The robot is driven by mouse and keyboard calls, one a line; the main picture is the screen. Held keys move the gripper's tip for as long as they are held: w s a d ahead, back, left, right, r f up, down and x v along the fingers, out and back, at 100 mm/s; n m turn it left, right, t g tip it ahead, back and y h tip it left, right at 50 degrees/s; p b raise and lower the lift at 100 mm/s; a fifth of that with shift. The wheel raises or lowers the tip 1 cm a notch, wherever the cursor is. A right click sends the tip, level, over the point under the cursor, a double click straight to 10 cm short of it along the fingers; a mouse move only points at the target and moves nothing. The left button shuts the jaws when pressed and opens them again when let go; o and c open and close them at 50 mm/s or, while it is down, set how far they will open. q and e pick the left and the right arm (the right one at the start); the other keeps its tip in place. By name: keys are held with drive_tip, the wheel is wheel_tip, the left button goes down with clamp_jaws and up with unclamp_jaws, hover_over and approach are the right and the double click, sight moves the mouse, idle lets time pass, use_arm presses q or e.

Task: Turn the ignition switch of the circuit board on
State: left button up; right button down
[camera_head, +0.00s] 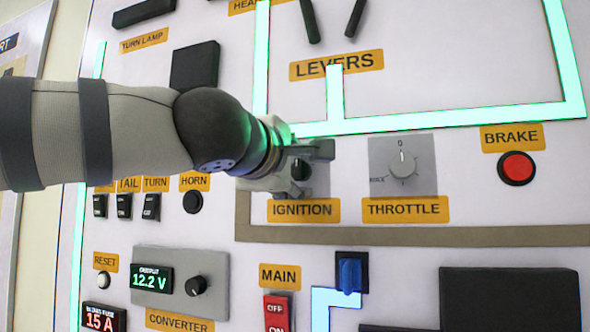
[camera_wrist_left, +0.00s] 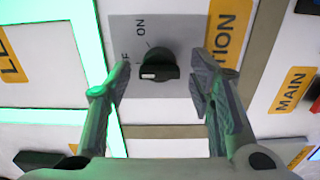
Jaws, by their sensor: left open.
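The ignition switch is a black rotary knob on a grey plate (camera_wrist_left: 165,25). In the left wrist view the knob (camera_wrist_left: 158,66) sits between my two open fingers, apart from both, with its white mark pointing away from the ON label. In the head view the ignition knob (camera_head: 301,169) is partly hidden by my left gripper (camera_head: 318,168), which is at the plate above the yellow IGNITION label (camera_head: 303,210). My left gripper, also in the wrist view (camera_wrist_left: 160,88), is open and holds nothing. My right gripper is not in view.
The throttle dial (camera_head: 402,164) is just right of the ignition plate, and the red brake button (camera_head: 516,168) is farther right. A red MAIN switch (camera_head: 277,312) and blue lever (camera_head: 350,274) are below. The converter box (camera_head: 180,283) is at lower left.

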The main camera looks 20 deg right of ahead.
use_arm(q)
drive_tip(key=shift+w+d, duration=0.3)
drive_tip(key=shift+w, duration=0.15)
drive_tip(key=c, duration=1.1)
drive_tip(key=m, duration=0.5)
drive_tip(key=shift+m, duration=0.4)
drive_tip(key=m, duration=0.5)
drive_tip(key=shift+m, duration=0.7)
